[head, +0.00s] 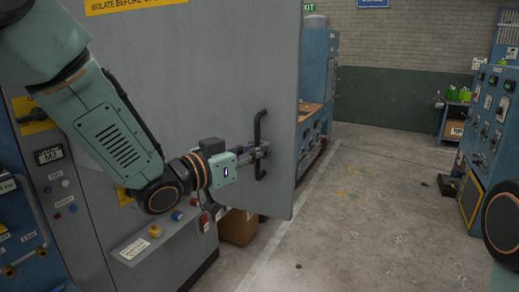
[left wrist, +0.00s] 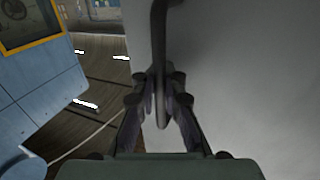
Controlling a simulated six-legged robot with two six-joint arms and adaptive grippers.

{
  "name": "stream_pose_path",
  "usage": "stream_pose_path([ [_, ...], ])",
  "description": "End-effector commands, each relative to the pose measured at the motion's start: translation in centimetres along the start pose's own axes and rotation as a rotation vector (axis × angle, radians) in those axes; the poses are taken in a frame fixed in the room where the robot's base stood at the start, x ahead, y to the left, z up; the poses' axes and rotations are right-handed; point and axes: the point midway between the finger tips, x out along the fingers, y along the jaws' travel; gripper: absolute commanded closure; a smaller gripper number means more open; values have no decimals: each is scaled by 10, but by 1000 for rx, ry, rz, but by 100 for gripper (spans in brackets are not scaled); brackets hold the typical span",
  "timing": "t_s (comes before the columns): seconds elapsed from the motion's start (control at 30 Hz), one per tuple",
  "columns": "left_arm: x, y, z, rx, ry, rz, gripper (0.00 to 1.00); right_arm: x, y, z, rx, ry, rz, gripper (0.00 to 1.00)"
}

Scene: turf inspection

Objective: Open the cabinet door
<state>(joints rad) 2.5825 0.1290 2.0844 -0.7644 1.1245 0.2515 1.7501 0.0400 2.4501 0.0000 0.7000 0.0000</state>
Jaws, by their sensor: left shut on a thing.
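A large grey cabinet door (head: 225,75) hangs in front of me in the head view, with its free edge to the right. It stands out from the cabinet body (head: 85,225), so it is at least partly open. A black upright bar handle (head: 257,130) sits near the free edge. My left gripper (head: 262,151) is shut on the handle. In the left wrist view the fingers (left wrist: 160,95) close around the dark handle bar (left wrist: 160,30), with the pale door surface (left wrist: 240,70) to the right. My right gripper is not in view.
A brown box (head: 238,227) lies on the floor behind the door. A blue workbench (head: 315,125) stands beyond it. A blue control console (head: 490,140) is at right. The floor (head: 350,215) between is clear.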

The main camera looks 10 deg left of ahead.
Motion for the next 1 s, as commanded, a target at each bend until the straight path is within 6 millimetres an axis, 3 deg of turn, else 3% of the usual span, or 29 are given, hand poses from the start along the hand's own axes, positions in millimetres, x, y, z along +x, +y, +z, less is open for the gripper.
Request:
stream_pose_path([
  [0.63, 2, -3, -3, 2, 7, -2, 100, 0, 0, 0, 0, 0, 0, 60],
  [0.67, 2, -2, -3, 2, 7, -2, 92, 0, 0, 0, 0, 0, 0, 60],
  [0.8, 1, -2, -2, 2, 6, -2, 81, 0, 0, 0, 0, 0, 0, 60],
  [1.0, 0, -1, -2, 2, 4, -1, 81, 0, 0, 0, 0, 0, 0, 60],
])
